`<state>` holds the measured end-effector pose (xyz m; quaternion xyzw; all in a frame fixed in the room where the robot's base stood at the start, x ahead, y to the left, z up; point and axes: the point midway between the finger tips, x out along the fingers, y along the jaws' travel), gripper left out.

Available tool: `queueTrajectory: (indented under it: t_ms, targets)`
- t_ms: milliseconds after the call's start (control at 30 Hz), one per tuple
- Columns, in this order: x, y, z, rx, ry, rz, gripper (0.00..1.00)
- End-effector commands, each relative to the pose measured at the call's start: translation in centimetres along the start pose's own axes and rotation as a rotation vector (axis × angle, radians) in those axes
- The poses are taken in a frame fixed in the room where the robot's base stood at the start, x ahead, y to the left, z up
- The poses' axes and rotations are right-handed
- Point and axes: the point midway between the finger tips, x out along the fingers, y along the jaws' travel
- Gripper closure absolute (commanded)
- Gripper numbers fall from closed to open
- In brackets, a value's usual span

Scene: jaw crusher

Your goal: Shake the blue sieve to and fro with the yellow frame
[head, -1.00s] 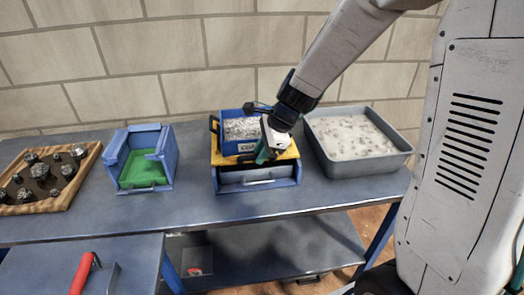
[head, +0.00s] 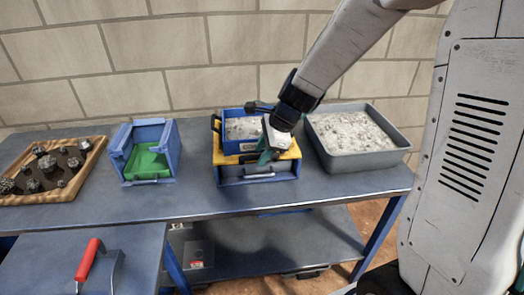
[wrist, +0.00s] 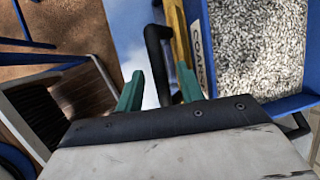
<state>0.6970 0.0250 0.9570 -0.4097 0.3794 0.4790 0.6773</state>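The blue sieve (head: 239,146) holds grey-white crushed grains and sits on the yellow frame (head: 288,154), above a blue drawer box. In the wrist view the sieve wall (wrist: 197,42) carries a "COARSE" label, and the yellow frame (wrist: 183,55) runs along it. My gripper (head: 268,154) is at the front right of the sieve and hides part of the frame. In the wrist view, my gripper's green fingers (wrist: 159,78) stand apart on either side of a black handle (wrist: 156,50). Gaps show beside the handle, and I see no firm contact.
A grey tub (head: 363,159) of pale grains stands close on the right. A blue box with a green insert (head: 147,163) and a wooden tray (head: 92,158) of dark rocks stand to the left. A red-handled scoop (head: 88,262) lies on the nearer bench. A brick wall is behind.

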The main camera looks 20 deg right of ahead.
Motion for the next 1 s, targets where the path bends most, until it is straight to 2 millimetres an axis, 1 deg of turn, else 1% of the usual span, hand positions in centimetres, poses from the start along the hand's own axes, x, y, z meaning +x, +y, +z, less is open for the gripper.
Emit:
queueTrajectory:
  t_ms: [133, 233, 500, 633, 767, 1000]
  targets:
    - [-0.1, 0.0, -0.1, 0.0, 0.0, -0.001, 0.62]
    - [-1.0, -0.1, 0.0, -0.002, -0.001, -0.003, 0.62]
    - [-5.5, 0.0, 0.1, -0.003, 0.0, -0.003, 0.62]
    - [-7.0, 0.0, 0.1, -0.002, -0.001, -0.002, 0.62]
    - [-7.7, 0.1, 0.1, -0.003, 0.0, 0.0, 0.62]
    - [-7.8, 0.1, 0.2, -0.003, 0.0, 0.001, 0.62]
